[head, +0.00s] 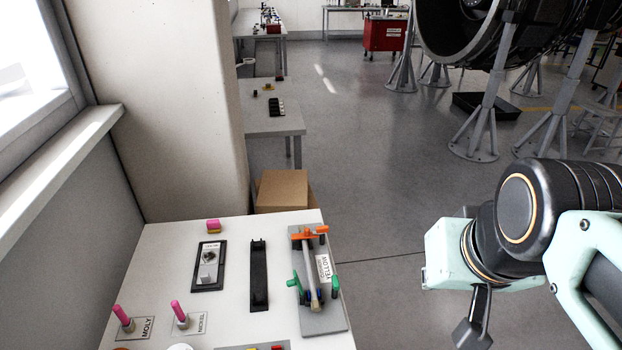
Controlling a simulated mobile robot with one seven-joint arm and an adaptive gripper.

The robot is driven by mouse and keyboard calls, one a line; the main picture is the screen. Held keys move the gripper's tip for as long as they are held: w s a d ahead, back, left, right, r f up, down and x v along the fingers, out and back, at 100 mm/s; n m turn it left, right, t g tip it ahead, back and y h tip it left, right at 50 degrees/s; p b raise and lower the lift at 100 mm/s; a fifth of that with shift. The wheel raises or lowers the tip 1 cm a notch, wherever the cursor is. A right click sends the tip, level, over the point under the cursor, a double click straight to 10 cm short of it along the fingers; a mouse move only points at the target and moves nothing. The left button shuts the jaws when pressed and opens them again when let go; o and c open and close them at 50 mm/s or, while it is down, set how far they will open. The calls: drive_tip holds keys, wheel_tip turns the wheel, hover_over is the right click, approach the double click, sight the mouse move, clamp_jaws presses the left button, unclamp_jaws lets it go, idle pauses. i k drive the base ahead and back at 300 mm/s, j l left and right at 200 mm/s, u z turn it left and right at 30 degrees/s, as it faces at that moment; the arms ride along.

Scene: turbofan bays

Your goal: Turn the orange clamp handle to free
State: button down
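The orange clamp handle (310,233) lies across the far end of a grey plate (322,319) at the right side of the white table. A pale rod runs from under the handle toward the near end of the plate. Green pieces (335,287) stand on both sides of the rod. A white label reading YELLOW (325,269) lies beside it. My gripper (473,332) shows only as a dark part under my pale green wrist, right of the table and apart from the clamp. Its fingers cannot be made out clearly, and nothing is seen held.
A cardboard box (282,190) stands behind. A wall column (160,100) rises at left.

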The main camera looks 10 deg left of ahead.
sight(321, 229)
drive_tip(key=k+j, duration=0.15)
drive_tip(key=j, duration=0.25)
drive_tip(key=k+j, duration=0.15)
drive_tip(key=j, duration=0.25)
drive_tip(key=k+j, duration=0.2)
drive_tip(key=j, duration=0.2)
